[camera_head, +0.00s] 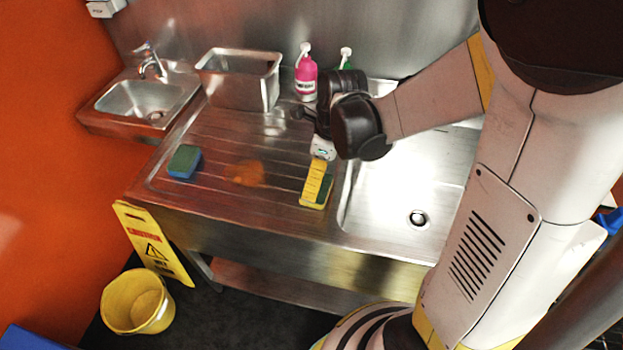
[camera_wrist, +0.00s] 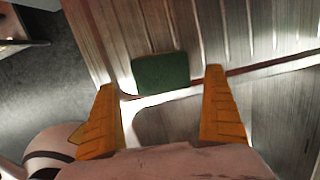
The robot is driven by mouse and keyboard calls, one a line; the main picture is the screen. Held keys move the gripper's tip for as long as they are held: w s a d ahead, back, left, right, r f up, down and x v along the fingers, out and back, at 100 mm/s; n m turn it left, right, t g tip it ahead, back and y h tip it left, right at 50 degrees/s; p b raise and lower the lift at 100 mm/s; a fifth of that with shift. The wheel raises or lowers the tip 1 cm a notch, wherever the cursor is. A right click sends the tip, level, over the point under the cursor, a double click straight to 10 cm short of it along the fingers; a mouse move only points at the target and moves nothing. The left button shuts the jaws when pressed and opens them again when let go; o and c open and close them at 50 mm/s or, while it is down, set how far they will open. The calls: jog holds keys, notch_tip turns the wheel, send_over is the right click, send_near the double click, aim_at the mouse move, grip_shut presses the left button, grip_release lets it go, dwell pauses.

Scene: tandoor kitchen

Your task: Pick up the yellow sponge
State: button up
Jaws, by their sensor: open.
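The yellow sponge (camera_head: 314,205) has a green top and lies on the ribbed steel drainboard, left of the large basin. My gripper (camera_head: 316,180) reaches down over it, and a yellow finger hides part of it. In the wrist view the sponge's green face (camera_wrist: 160,72) shows just beyond the fingertips, within the gap between them. My gripper (camera_wrist: 161,80) is open, with one finger on each side and nothing held. I cannot tell whether a finger touches the sponge.
A blue and green sponge (camera_head: 184,162) and an orange stain (camera_head: 245,173) are on the drainboard (camera_head: 215,130) to the left. A steel bin (camera_head: 240,85) and pink bottle (camera_head: 306,80) stand behind. The large basin (camera_head: 390,200) is right. A yellow sign (camera_head: 150,245) and bucket (camera_head: 137,303) stand below.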

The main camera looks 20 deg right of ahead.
jog(key=f+b, duration=0.1)
jog(key=f, duration=0.2)
jog(key=f+b, duration=0.1)
jog(key=f, duration=0.1)
jog(key=shift+w+a+f+b, duration=0.1)
jog(key=shift+w+f+b, duration=0.1)
jog(key=shift+f+b, duration=0.2)
jog(key=shift+r, duration=0.1)
jog(key=c, duration=0.6)
